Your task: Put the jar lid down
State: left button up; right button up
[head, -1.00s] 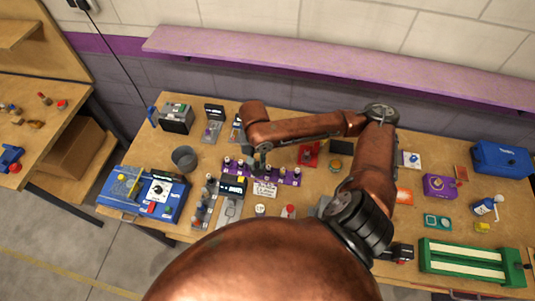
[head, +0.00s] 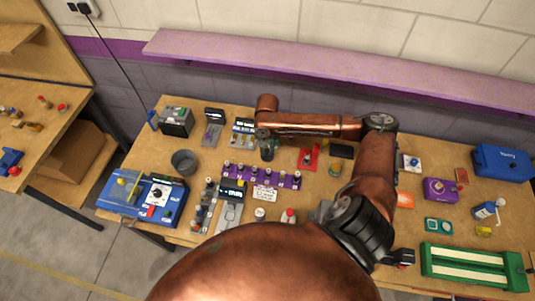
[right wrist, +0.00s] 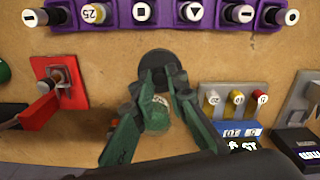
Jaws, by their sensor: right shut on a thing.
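My right gripper (head: 267,154) points down over the table behind the purple slot track (head: 262,177), between a grey panel and a red block. In the right wrist view its green fingers (right wrist: 160,80) are shut on a dark round disc, which looks like the jar lid (right wrist: 160,63). The lid is just short of the purple track (right wrist: 210,22) there. A pale green round patch (right wrist: 157,112) shows between the fingers; I cannot tell what it is. Whether the lid touches the table is unclear. The left gripper is not in view.
The red block (right wrist: 55,92) and the panel with white, yellow and red plugs (right wrist: 236,108) flank the gripper. A grey cup (head: 184,161) stands to the left in the head view. Bare wood lies between the track and these fixtures.

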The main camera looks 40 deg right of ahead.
aim_at(268, 151)
jog(key=shift+w+d+f, duration=0.1)
jog(key=shift+d+f, duration=0.15)
jog(key=shift+f, duration=1.55)
jog(key=shift+a+f, duration=0.1)
jog(key=o, duration=0.8)
jog(key=shift+o, duration=0.2)
notch_tip(268, 151, up, 12)
jog(key=shift+r, duration=0.15)
